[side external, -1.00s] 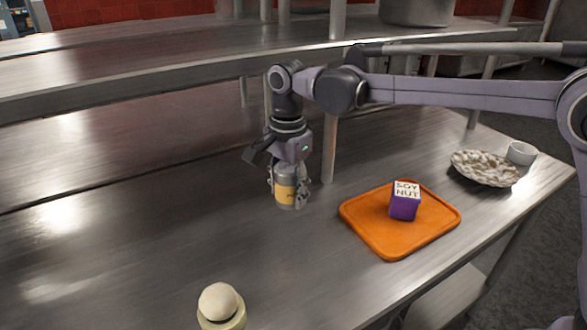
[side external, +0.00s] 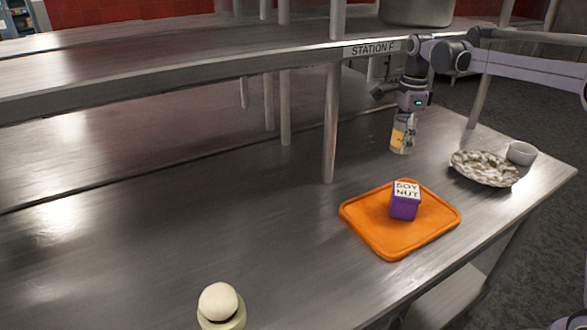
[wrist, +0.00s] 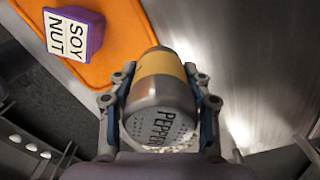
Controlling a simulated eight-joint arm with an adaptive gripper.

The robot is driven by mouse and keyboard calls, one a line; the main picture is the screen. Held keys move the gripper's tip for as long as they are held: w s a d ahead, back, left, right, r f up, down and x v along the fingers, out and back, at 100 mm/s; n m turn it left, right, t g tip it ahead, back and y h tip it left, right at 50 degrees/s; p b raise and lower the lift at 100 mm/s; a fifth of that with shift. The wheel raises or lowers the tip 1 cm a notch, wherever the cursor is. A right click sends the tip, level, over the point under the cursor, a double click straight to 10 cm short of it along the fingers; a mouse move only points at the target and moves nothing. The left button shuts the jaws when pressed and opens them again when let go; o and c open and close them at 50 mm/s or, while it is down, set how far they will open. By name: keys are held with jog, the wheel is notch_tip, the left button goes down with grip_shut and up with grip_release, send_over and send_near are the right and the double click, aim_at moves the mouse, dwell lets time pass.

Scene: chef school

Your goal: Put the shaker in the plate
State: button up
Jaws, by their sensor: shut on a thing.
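The shaker (side external: 401,137) is a silver pepper shaker with a yellow band. It hangs upright in my gripper (side external: 404,122), above the back of the table and to the left of the plate. In the wrist view the shaker (wrist: 160,100) sits between both fingers of my gripper (wrist: 160,112), with the word PEPPER on its top. The plate (side external: 485,168) is white and brown with a wavy rim and lies near the table's right end. In the wrist view the plate is not clearly visible behind the shaker and gripper.
An orange tray (side external: 386,240) holds a purple SOY NUT box (side external: 405,204). A container with a pale round top (side external: 220,304) is at the front. A shelf post (side external: 330,130) stands left of my arm. The table's left is clear.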

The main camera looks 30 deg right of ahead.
jog(key=s+d+m, duration=0.5)
jog(key=s+d, duration=0.6)
jog(key=d, duration=0.5)
jog(key=s+d+m, duration=0.6)
jog(key=s+d, duration=0.5)
jog(key=d, duration=0.4)
send_over(483, 173)
notch_tip(483, 173, down, 6)
jog(key=shift+f, duration=0.2)
jog(key=shift+w+f, duration=0.1)
jog(key=shift+f, duration=1.95)
jog(key=shift+f, duration=0.2)
jog(key=o, duration=1.3)
jog(key=shift+r, duration=0.1)
